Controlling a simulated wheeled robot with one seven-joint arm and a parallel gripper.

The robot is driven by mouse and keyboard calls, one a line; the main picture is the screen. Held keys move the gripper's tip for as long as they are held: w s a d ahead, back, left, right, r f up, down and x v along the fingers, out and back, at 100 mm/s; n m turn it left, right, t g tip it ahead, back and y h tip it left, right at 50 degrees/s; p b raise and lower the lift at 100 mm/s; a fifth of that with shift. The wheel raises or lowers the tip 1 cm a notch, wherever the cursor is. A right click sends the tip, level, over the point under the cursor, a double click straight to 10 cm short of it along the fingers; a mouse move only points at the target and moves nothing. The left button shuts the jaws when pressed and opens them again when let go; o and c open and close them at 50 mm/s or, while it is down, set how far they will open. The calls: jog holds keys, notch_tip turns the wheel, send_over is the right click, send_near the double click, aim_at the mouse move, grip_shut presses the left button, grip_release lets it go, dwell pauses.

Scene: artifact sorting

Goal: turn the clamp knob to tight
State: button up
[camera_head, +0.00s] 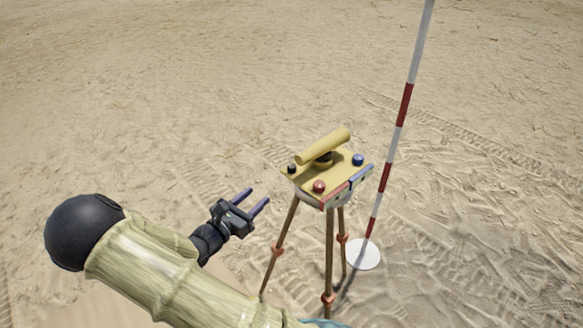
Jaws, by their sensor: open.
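A yellow surveying instrument (325,145) with a tube on top sits on a flat yellow plate (338,182) carried by a tripod (329,245). The plate bears a red knob (319,186), a blue knob (358,159) and a small black knob (292,169). I cannot tell which of them is the clamp knob, or how far any is turned. My gripper (258,196) is open and empty. It is to the left of the plate, apart from it, with its fingers pointing up and to the right.
A red-and-white striped pole (397,130) stands just right of the tripod, with a white disc (362,254) at its foot. The plate's front edge has a red and a blue strip. Open sand surrounds the tripod.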

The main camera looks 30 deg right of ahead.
aim_at(289, 168)
jog(key=shift+s, duration=0.1)
jog(key=p+x, duration=0.4)
jog(key=x, duration=1.2)
jog(key=shift+s+d+p, duration=0.1)
jog(key=shift+d+p, duration=0.05)
jog(key=shift+p, duration=0.25)
jog(key=shift+w+d+f, duration=0.1)
jog(key=shift+w+d, duration=0.15)
jog(key=shift+d, duration=0.35)
jog(key=c, duration=1)
